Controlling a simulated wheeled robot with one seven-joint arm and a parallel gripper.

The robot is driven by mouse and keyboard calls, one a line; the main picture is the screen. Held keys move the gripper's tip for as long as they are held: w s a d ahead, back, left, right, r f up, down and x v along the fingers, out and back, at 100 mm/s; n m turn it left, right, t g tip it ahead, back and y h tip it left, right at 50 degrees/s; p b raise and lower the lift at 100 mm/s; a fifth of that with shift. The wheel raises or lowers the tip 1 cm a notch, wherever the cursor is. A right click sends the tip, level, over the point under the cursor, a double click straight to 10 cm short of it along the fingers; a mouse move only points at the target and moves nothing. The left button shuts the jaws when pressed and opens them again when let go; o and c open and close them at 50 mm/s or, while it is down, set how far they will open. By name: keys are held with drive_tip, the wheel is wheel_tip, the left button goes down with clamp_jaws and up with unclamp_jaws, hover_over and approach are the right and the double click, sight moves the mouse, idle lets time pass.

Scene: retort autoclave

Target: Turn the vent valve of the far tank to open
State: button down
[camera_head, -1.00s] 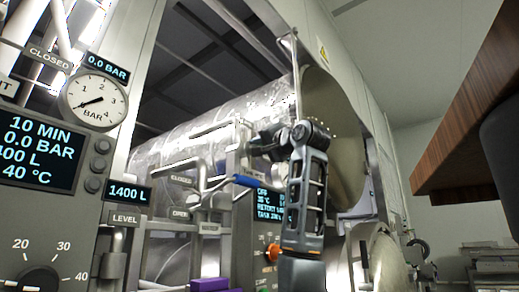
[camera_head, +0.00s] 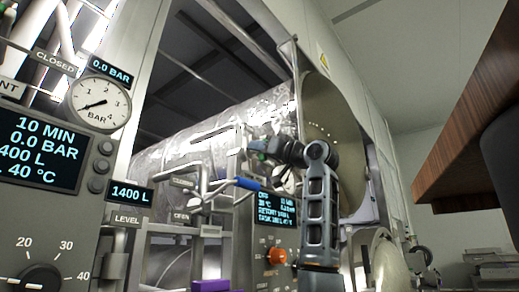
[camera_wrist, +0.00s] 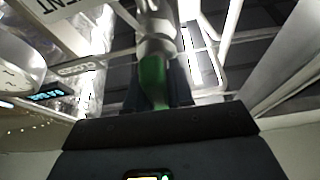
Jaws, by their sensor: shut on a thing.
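A green valve handle (camera_wrist: 153,82) stands between the fingers of my gripper (camera_wrist: 157,92) in the wrist view. The gripper is shut on it. The handle hangs from a pale grey pipe fitting (camera_wrist: 157,25). In the head view my gripper (camera_head: 257,152) reaches left, in front of the large shiny horizontal tank (camera_head: 215,125). A speck of green shows at its tip; the rest of the handle is hidden there. An upside-down sign ending in "NT" (camera_wrist: 52,8) and a small label (camera_wrist: 82,68), hard to read, are beside the fitting in the wrist view.
A blue lever (camera_head: 248,183) sits on piping below my gripper, near an OPEN label (camera_head: 181,216). A control panel (camera_head: 272,235) with an orange knob stands close to my arm. The near panel's gauge (camera_head: 99,103) is at left. A wooden edge (camera_head: 470,135) overhangs at right.

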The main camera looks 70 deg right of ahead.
drive_tip(key=shift+f+n+y, duration=0.15)
drive_tip(key=shift+n+y, duration=0.25)
drive_tip(key=shift+n, duration=0.2)
drive_tip(key=c, duration=1.1)
unclamp_jaws()
drive_tip(key=shift+b+v, duration=1.3)
drive_tip(key=shift+v, duration=2.5)
